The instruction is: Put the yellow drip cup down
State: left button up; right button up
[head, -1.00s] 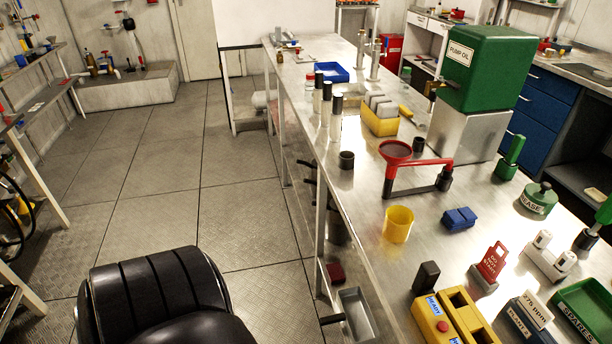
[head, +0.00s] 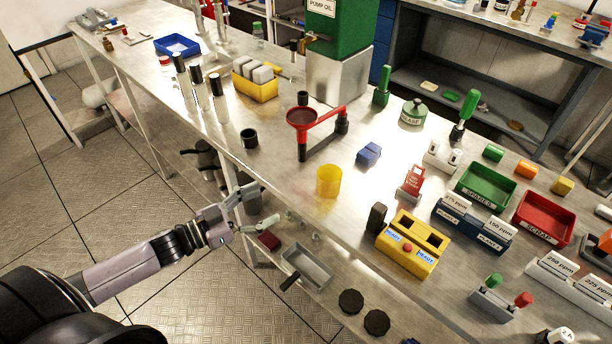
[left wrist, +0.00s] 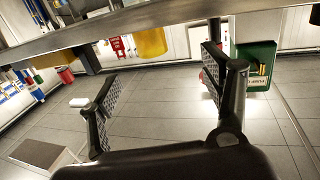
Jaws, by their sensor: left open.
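The yellow drip cup (head: 329,181) stands upright on the metal bench near its front edge. My left gripper (head: 265,206) is open and empty, in front of the bench edge and to the left of the cup, apart from it. Its two spread fingers show in the left wrist view (left wrist: 158,68), with nothing between them. A yellow shape (left wrist: 151,43) shows beyond the fingers there, but I cannot tell whether it is the cup. My right gripper is not in view.
A red funnel (head: 302,117) on a stand is behind the cup, with a blue block (head: 369,153) to its right. A black cup (head: 249,138) is to the left. A yellow box (head: 413,244) is at the right front. Bare bench surrounds the cup.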

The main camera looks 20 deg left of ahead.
aim_at(319, 179)
pick_arm(q)
jog(key=shift+m+h, duration=0.3)
jog(key=shift+h, duration=0.1)
jog(key=x, duration=0.4)
jog(key=r+p+x, duration=0.1)
jog(key=x, duration=0.3)
jog(key=d+r+p+x, duration=0.1)
jog(key=x, duration=0.3)
jog(key=shift+s, duration=0.45)
jog(key=shift+w+d, duration=0.35)
jog(key=shift+w, duration=0.05)
jog(key=p+x, duration=0.1)
jog(key=x, duration=0.3)
jog(key=shift+w+d+f+p, duration=0.1)
jog(key=shift+w+p, duration=0.05)
jog(key=shift+p, duration=0.15)
jog(key=shift+w+d+f, duration=0.1)
jog(key=shift+w+d, duration=0.2)
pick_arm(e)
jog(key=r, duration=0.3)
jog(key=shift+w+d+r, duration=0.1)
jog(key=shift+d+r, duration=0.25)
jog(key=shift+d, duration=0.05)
pick_arm(q)
jog(key=shift+a, duration=0.1)
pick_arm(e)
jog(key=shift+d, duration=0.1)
